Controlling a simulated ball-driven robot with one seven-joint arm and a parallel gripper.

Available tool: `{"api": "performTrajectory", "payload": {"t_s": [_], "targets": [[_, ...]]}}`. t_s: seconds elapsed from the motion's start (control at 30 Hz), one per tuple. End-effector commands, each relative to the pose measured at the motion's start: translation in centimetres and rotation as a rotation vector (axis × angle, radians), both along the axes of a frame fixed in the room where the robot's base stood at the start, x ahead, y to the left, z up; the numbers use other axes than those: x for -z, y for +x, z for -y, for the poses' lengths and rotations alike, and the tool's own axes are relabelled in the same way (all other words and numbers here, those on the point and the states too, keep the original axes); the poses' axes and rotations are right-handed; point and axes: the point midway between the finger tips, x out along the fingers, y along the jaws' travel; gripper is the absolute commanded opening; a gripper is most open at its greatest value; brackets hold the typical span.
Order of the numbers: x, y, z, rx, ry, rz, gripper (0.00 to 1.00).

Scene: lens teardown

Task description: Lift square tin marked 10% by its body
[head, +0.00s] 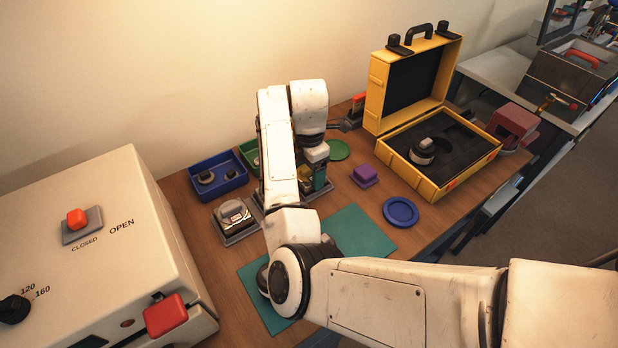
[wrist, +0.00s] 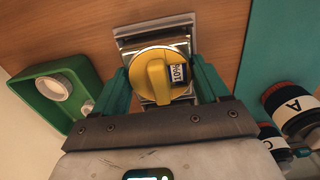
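The square tin is seen from above in the wrist view, with a round yellow top and raised grip bar (wrist: 157,78) and a small label reading 10% (wrist: 178,72). Silver metal (wrist: 150,35) shows beyond the yellow top. My gripper (wrist: 160,80) has its teal fingers on the left and right of the tin. The fingers look very close to it; whether they press on its body is hidden. In the head view, my gripper (head: 314,180) points down behind my arm, and a bit of the yellow top (head: 304,173) shows beside it.
A green bin (wrist: 60,92) with round parts lies left of the tin. Lettered dark cylinders (wrist: 292,108) stand at the right by a teal mat (head: 350,232). A blue bin (head: 218,176), purple block (head: 364,175), blue disc (head: 400,211) and open yellow case (head: 455,180) are around.

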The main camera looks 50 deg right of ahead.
Motion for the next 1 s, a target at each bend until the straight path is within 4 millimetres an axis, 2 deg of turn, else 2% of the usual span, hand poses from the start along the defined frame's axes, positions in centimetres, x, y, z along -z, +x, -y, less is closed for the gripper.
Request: {"api": "performTrajectory", "payload": {"t_s": [0.03, 0.3, 0.67, 0.87, 1.0], "targets": [[0.0, 0.0, 0.0, 0.000, 0.000, 0.000, 0.68], [0.0, 0.0, 0.0, 0.000, 0.000, 0.000, 0.44], [-0.5, 0.0, 0.0, 0.001, 0.000, 0.001, 0.43], [-2.3, 0.0, 0.1, 0.001, -0.002, 0.001, 0.43], [-4.5, -0.7, -0.2, 0.001, -0.002, 0.002, 0.43]]}}
